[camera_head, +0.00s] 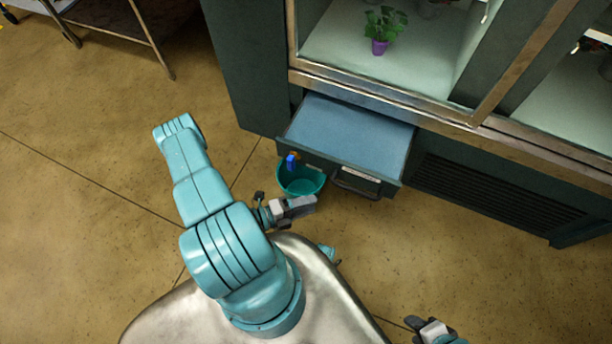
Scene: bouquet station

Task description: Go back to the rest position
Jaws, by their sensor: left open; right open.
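My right gripper (424,324) shows only partly at the bottom edge, right of my base. It is open, with nothing visible in it, and most of the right arm is out of view. Both grippers are apart from the cabinet in front.
A drawer (350,133) stands pulled out from a dark cabinet (245,70). A teal bucket (301,181) with a small blue and orange thing is by its front left corner. A plant in a purple pot (379,48) stands above. The floor at left is open.

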